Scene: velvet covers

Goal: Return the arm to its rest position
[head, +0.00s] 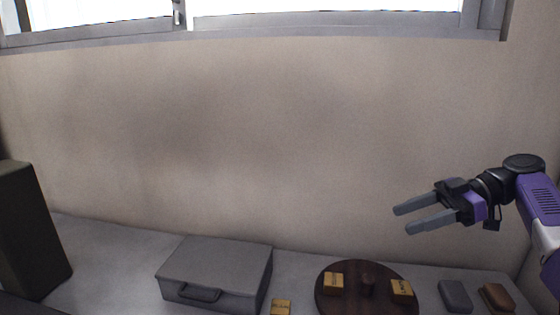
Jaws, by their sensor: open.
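My gripper (404,219) is at the right of the head view, raised above the grey surface and pointing left. Its two grey fingers are apart with nothing between them. My purple and black arm comes in from the right edge.
On the grey surface (110,249) stand a dark box (32,230), a grey case (215,265), a yellow block (281,307) and a round dark board (365,305) bearing two yellow blocks (333,283). Grey (455,295) and brown (497,297) blocks lie right. A wall and window stand behind.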

